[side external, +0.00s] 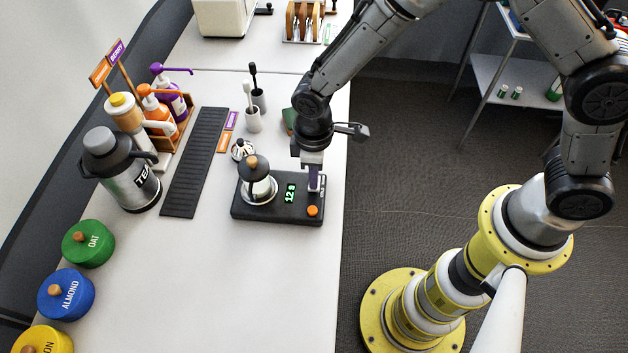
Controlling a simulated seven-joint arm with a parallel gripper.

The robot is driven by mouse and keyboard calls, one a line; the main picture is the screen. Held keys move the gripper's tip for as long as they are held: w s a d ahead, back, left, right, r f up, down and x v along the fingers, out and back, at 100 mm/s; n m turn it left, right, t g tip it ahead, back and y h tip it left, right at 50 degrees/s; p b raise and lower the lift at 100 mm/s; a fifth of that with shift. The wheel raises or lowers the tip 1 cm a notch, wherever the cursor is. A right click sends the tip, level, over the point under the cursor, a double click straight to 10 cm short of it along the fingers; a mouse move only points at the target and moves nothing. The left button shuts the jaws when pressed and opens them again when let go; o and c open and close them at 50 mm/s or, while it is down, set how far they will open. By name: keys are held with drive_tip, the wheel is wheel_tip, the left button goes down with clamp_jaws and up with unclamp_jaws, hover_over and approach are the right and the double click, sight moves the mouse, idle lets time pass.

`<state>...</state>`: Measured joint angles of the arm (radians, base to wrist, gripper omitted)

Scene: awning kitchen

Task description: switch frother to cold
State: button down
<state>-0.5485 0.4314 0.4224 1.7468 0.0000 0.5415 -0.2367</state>
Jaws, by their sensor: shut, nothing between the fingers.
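The frother (277,213) is a black base on the counter with a lit green display reading about "12 s" and an orange round button (312,211) at its front right corner. My gripper (314,189) points down at the right part of the base, behind the orange button. Its fingers are shut with nothing visible between them. They hide the part of the base beneath them, so I cannot tell whether they touch it or how any switch there is set.
A black ribbed mat (195,162), a flask marked TEA (127,176) and a bottle rack (168,134) stand left of the frother. Two brush holders (253,119) stand behind it. Green (88,243), blue and yellow lidded jars line the front left. The counter in front is clear.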

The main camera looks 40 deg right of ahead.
drive_tip(key=shift+f, duration=0.65)
drive_tip(key=shift+r, duration=0.1)
idle(0.3)
drive_tip(key=shift+r, duration=0.95)
wheel_tip(320, 180, up, 10)
idle(4.3)
